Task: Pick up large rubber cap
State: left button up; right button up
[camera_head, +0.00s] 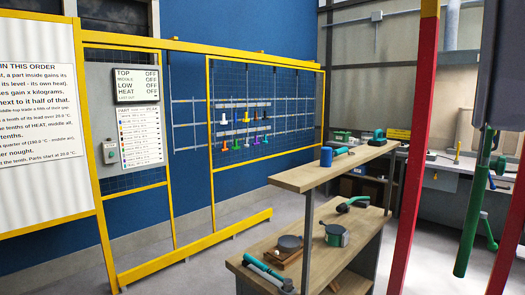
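I cannot tell for certain which thing is the large rubber cap. A dark grey round disc (290,243) lies on a small brown wooden block (284,258) on the lower bench top. Beside it, to the right, stands a round green and dark thing (336,235) with a flat grey top. Neither gripper shows in this view.
A wooden bench has a raised shelf (350,160) bearing a blue cylinder (326,157). Tools, including a teal-handled one (267,271), lie on its lower top (318,250). A red post (407,190) and a green pole (472,220) stand right. Yellow-framed fencing (190,247) stands left.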

aim_at(326, 153)
jog(key=i+j+u, duration=0.25)
jog(key=i, duration=0.35)
jog(key=i+j+u, duration=0.1)
jog(key=i+u, duration=0.15)
jog(key=i, duration=0.4)
